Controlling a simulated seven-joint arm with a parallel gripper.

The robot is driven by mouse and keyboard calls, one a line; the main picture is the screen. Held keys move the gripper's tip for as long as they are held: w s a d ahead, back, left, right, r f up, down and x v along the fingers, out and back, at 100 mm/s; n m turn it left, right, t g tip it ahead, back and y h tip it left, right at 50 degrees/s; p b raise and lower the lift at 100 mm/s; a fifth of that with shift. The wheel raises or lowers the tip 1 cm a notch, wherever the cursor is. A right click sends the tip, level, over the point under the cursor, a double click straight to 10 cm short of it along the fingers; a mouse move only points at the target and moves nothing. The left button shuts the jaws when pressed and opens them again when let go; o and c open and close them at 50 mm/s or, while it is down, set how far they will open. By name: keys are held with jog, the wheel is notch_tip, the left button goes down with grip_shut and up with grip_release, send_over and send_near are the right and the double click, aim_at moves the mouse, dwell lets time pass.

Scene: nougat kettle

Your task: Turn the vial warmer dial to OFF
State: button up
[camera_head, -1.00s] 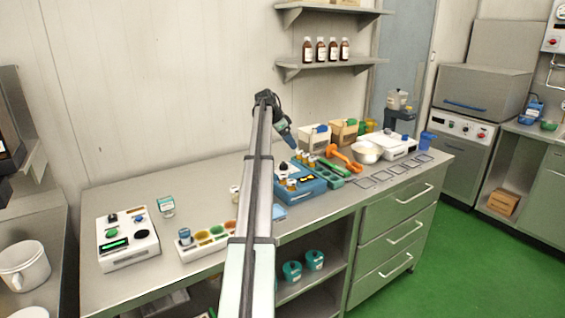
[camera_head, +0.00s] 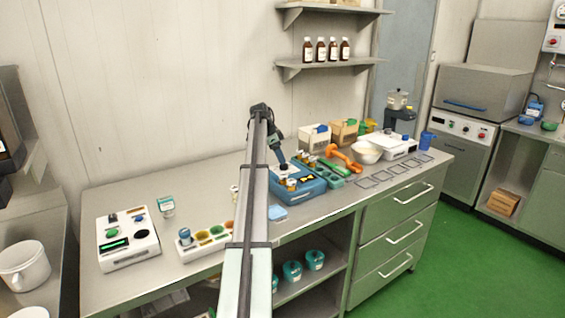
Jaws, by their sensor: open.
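The blue vial warmer (camera_head: 312,190) stands on the bench right of my arm. It holds several amber vials with white and orange caps, one of them a vial (camera_head: 291,184) near its front. A dark round knob, likely the dial (camera_head: 284,168), sits on its pale back-left panel. Its marking is too small to read. My gripper (camera_head: 282,160) is open and empty, pointing down just above that knob; I cannot tell whether it touches it.
A white device (camera_head: 128,252) with knobs and a green display stands at left. A tray of coloured cups (camera_head: 186,251) lies near my arm. An orange tool (camera_head: 345,155), bowl (camera_head: 366,152) and boxes stand right of the warmer. Open bench lies behind the left device.

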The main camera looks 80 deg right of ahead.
aim_at(284, 165)
jog(key=shift+x, duration=1.8)
jog(key=c, duration=1)
